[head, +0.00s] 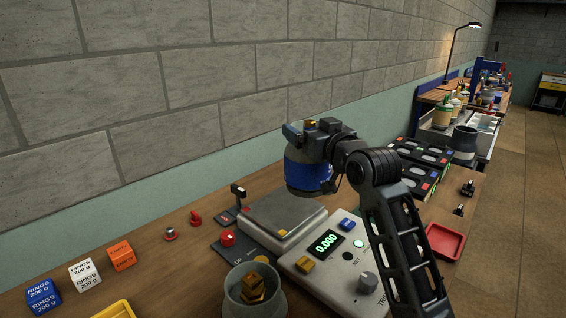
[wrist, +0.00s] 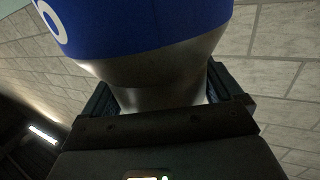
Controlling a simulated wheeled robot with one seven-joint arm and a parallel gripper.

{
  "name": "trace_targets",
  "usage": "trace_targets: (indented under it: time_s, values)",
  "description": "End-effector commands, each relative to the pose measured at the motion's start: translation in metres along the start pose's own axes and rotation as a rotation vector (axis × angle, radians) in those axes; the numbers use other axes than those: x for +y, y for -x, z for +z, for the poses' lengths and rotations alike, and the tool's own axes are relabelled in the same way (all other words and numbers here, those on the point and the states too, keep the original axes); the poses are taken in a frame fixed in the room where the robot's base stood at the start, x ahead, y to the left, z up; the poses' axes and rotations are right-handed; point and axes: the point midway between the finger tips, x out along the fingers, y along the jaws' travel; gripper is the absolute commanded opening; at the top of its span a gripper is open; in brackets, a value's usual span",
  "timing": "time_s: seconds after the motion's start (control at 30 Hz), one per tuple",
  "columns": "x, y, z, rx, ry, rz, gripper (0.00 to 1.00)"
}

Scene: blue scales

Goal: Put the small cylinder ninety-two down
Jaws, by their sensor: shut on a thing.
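A cylinder with a blue band and metal-grey body (head: 306,172) hangs from my gripper in the head view. My gripper (head: 312,130) is shut on its narrower top part. The wrist view shows the blue band with a white mark (wrist: 150,25) and the grey neck between my fingers (wrist: 155,100). The cylinder is upright or nearly so, and appears above the far right side of a scale with a grey pan (head: 280,213). The pan looks empty. The scale's display (head: 327,243) reads 0.000. The number on the cylinder cannot be read.
A grey cup with brass pieces (head: 254,288) stands in front of the scale. Blue, white and orange ring boxes (head: 84,273) stand at left, near a yellow tray (head: 116,310). Black cases (head: 420,160) and a red tray (head: 444,241) lie at right.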

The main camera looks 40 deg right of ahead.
Motion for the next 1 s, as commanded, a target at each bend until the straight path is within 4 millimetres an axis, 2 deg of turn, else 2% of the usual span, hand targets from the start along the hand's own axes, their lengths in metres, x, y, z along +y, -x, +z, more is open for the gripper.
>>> trace_targets:
  time_s: [0.2,0.4,0.57,0.87,1.0]
  values:
    - [-0.029,-0.028,0.021,0.004,0.003,-0.003,0.08]
    - [-0.043,-0.042,0.034,0.006,0.002,-0.001,0.08]
    - [-0.044,-0.044,0.038,0.007,0.002,0.000,0.08]
    - [-0.043,-0.044,0.071,0.006,0.001,0.001,0.08]
    - [-0.044,-0.044,0.076,0.007,0.002,0.000,0.08]
